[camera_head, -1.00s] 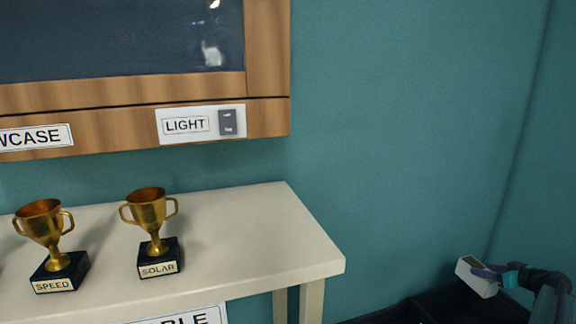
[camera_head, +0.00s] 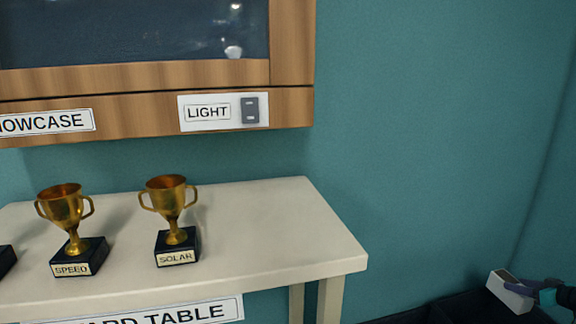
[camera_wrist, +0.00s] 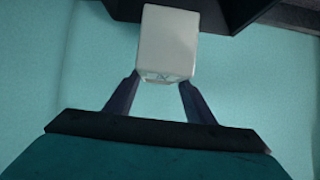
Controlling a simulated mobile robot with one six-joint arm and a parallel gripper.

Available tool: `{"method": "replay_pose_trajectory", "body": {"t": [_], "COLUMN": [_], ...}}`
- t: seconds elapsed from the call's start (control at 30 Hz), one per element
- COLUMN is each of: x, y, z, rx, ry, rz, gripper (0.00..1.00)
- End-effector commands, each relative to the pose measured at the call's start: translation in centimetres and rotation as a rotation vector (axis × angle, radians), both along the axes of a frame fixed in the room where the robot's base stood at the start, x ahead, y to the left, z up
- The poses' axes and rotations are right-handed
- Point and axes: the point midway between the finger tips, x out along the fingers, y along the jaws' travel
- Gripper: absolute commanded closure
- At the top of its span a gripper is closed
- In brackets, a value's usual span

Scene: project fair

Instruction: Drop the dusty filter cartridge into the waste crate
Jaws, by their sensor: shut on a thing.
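My gripper (camera_head: 532,290) is at the lower right of the head view, shut on the filter cartridge (camera_head: 508,291), a pale grey-white block. In the wrist view the cartridge (camera_wrist: 167,42) sits between the two dark fingers of my gripper (camera_wrist: 160,84). A dark open container, seemingly the waste crate (camera_head: 405,317), is at the bottom right of the head view, cut off by the picture edge. A dark edge, likely its rim, shows beyond the cartridge in the wrist view (camera_wrist: 240,12). The cartridge appears above or beside the crate; its height over it is unclear.
A cream table (camera_head: 285,235) stands left of the crate, bearing gold trophies, among them SPEED (camera_head: 66,215) and SOLAR (camera_head: 170,205). Above it hangs a wood-framed showcase (camera_head: 293,60) with a light switch (camera_head: 250,109). Teal walls close in behind and at right.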

Motion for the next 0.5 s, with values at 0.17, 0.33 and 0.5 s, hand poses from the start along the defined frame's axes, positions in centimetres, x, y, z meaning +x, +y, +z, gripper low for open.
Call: {"method": "replay_pose_trajectory", "body": {"t": [0.17, 0.33, 0.5], "x": [0.1, 0.1, 0.1], "y": [0.0, 0.1, 0.1], "z": [-1.7, -3.2, -4.2], "rx": [0.001, 0.001, 0.001], "ry": [-0.001, -0.001, -0.001], "rz": [0.001, 0.002, 0.001], "gripper": [0.77, 0.77, 0.77]}}
